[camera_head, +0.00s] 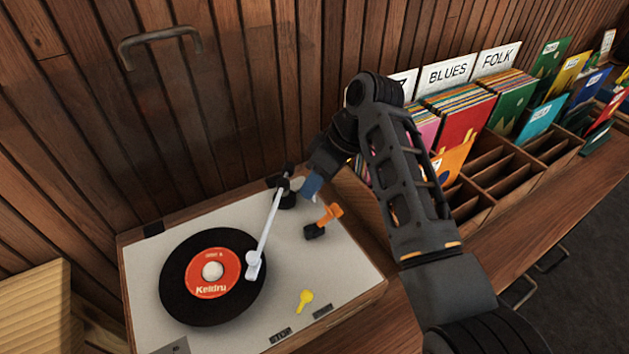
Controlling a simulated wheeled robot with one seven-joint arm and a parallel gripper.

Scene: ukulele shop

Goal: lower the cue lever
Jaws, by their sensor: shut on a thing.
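A turntable (160,248) with a pale top stands on the counter. A black record with a red label (212,272) lies on it. The white tonearm (269,226) runs from its dark pivot to the record's right edge; I cannot tell whether its head touches the record. My gripper (306,181) points down at the turntable's back right, beside the pivot. It is shut on a small blue piece (312,186), seemingly the cue lever, partly hidden by the gripper. An orange lever on a dark base (329,215) stands just below and right, apart from my gripper.
A yellow key-shaped lever (305,299) and small dark labels lie on the turntable's front. Record bins (483,205) with sleeves and genre cards stand to the right. A wood-slat wall with a dark handle (160,37) is behind.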

